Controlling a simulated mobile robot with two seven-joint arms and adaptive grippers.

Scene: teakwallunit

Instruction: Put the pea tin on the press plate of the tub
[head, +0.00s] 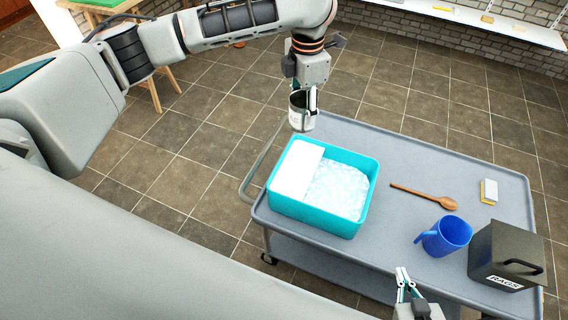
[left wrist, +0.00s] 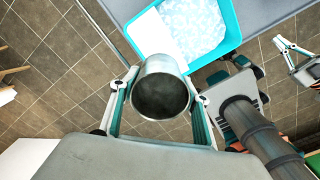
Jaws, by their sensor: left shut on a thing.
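The pea tin (head: 301,110), a grey metallic cylinder with a dark end, is held in my left gripper (head: 302,97). In the left wrist view, the tin (left wrist: 160,88) sits between the two fingers, which are shut on it. The turquoise tub (head: 318,220) stands on the trolley's left end. Its white flat press plate (head: 298,170) covers the left part, beside pale bluish, bubbly contents (head: 338,188). In the head view the tin appears just beyond the plate's far edge, apart from it. My right gripper (head: 403,270) is empty at the trolley's near edge; its opening is unclear.
The grey trolley (head: 400,160) also carries a wooden spoon (head: 425,196), a blue mug (head: 446,236), a yellow-and-white block (head: 489,191) and a dark rags box (head: 505,255) on the right. The top behind the tub is clear. A white shelf (head: 500,22) runs along the brick wall.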

